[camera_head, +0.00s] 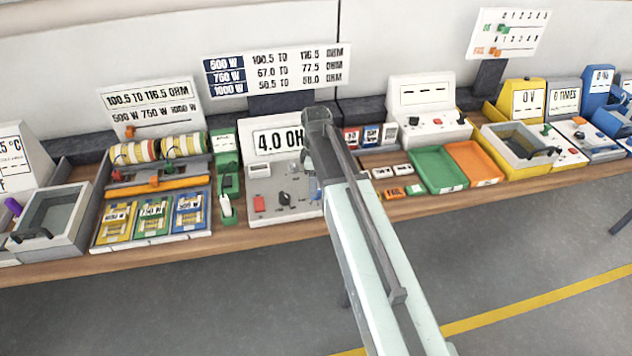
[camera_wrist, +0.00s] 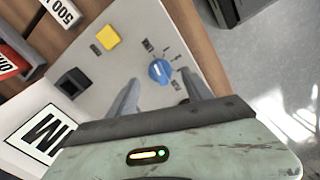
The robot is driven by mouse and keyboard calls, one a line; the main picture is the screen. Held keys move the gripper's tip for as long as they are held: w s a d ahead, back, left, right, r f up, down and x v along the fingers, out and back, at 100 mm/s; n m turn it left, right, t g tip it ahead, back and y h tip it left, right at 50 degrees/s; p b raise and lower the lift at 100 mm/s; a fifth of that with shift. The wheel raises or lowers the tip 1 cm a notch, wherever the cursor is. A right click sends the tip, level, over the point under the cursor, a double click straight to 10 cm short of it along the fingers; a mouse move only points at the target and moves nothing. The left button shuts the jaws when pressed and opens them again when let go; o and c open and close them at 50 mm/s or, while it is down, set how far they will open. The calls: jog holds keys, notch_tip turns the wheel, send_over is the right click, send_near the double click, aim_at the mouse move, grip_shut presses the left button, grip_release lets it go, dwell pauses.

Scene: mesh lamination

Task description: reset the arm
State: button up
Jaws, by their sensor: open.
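My arm reaches from the lower right up to the middle of the bench in the head view, over the right part of a grey meter station (camera_head: 262,206) whose display reads "4.0 OH", the rest hidden by the arm. My gripper is hidden behind the arm there. In the wrist view my gripper (camera_wrist: 160,90) is open, with its two fingers apart and nothing held between them. A blue knob (camera_wrist: 159,71) on the panel (camera_wrist: 125,65) shows just beyond the gap between the fingertips. I cannot tell whether the fingers touch the panel.
A yellow button (camera_wrist: 108,37) and a black socket (camera_wrist: 72,83) are on the same panel. Left of the meter stands a rack with coloured cards (camera_head: 151,217); right are a green tray (camera_head: 437,170) and an orange tray (camera_head: 473,163). The floor (camera_head: 520,250) in front is clear.

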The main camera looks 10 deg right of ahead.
notch_tip(320, 180, up, 4)
jog(key=p, duration=0.2)
jog(key=shift+r+p, duration=0.1)
jog(key=shift+p, duration=0.25)
jog(key=shift+f, duration=0.2)
jog(key=shift+s+f+b, duration=0.1)
jog(key=shift+f+b, duration=0.15)
jog(key=shift+b, duration=0.2)
jog(key=s+f+m+b, duration=0.1)
jog(key=s+m, duration=1.2)
jog(key=s, duration=0.1)
jog(key=shift+s+m, duration=0.3)
jog(key=shift+s, duration=0.05)
